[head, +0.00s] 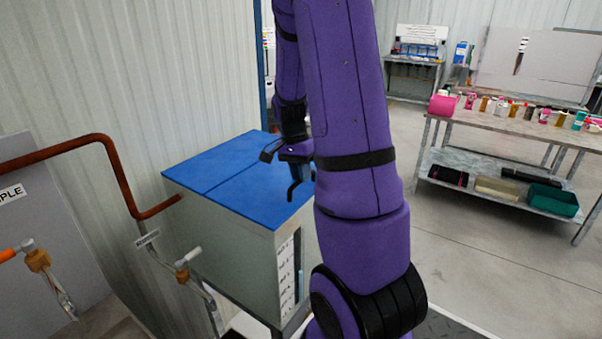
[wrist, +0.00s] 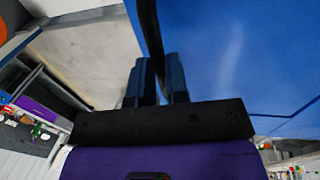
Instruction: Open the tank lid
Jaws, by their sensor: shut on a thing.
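The tank (head: 247,262) is a pale grey box against the corrugated wall in the head view, with a blue top of two panels split by a seam. The blue lid (head: 262,198) lies flat in the head view and fills the right of the wrist view (wrist: 235,60). My gripper (wrist: 160,75) is at the lid's edge, its two dark fingers shut on a thin black handle (wrist: 149,30) that runs up between them. In the head view my gripper (head: 298,160) is over the lid's right side, partly hidden by my purple arm.
A copper-coloured pipe (head: 115,165) and a thin pipe with a valve (head: 183,268) stand left of the tank. A workbench (head: 500,123) with bottles and a pink container is at the right. Open grey floor lies between bench and tank.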

